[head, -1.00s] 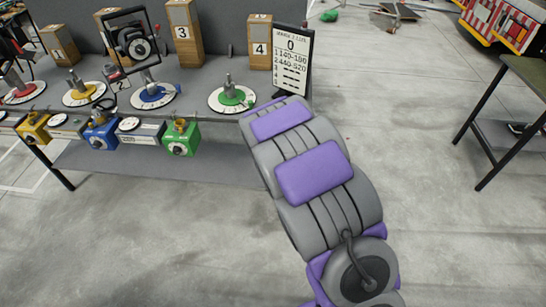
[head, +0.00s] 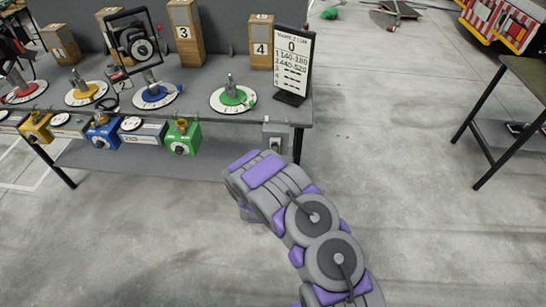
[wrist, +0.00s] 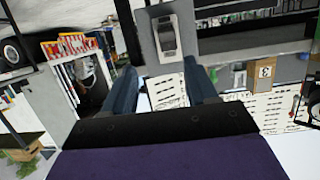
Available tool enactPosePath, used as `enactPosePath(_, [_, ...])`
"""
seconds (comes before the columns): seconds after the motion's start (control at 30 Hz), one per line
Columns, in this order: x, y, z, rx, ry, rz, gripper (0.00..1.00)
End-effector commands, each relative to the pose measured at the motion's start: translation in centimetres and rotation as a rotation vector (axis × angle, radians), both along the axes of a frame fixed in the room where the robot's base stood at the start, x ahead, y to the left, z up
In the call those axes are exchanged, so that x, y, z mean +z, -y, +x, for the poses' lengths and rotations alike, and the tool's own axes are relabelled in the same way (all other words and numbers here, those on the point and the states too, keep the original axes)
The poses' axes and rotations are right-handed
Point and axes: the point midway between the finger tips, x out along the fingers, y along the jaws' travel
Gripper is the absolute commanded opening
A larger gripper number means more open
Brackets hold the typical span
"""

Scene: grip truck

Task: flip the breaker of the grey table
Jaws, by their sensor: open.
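The grey table (head: 196,80) stands at the upper left in the head view. A small grey breaker box (head: 275,137) is mounted under the front edge at its right end. In the wrist view a grey box with a light switch plate (wrist: 167,38) appears at top centre, beyond the fingertips; it looks like the breaker. My gripper (wrist: 162,84) is open and empty, its two blue fingers apart and the box apart from them. In the head view my arm reaches up toward the table's right end, and the fingers are hidden there.
Discs with metal posts and numbered wooden blocks (head: 186,32) stand on the table. A black-framed sign (head: 292,62) stands at its right end. A green box (head: 183,140) and other coloured boxes hang along the front. Another table (head: 520,90) stands right; the floor between is clear.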

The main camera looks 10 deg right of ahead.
Motion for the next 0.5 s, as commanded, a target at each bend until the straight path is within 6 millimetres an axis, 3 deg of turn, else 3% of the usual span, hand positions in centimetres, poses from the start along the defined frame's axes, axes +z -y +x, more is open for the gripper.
enactPosePath(0.3, [-3.5,-1.4,-2.9,0.021,0.144,-0.056,0.57])
enactPosePath(0.5, [-4.6,-2.4,-4.9,0.035,0.227,-0.083,0.57])
